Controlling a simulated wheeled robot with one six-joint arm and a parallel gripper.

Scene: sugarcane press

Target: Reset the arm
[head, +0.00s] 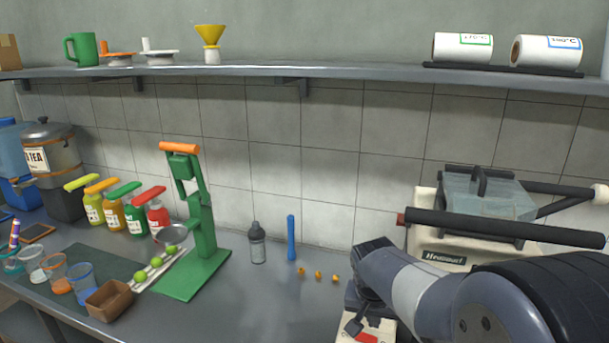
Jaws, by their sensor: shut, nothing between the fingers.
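My arm comes in from the lower right of the head view and reaches left over the counter, in front of the sealing machine. My gripper (355,325) is the small dark end hanging below the wrist, low in the picture. It is shut and holds nothing. A white item with a red patch (368,333) lies just beside and below it; I cannot tell whether they touch. The green press (200,225) with an orange handle stands upright to the left, well apart from my gripper.
The white sealing machine (432,243) stands behind my arm. Small orange pieces (318,275), a blue stick (291,238) and a dark bottle (257,243) are left of the wrist. Limes, a brown box (108,300), cups and bottles fill the left. A shelf (250,71) runs above.

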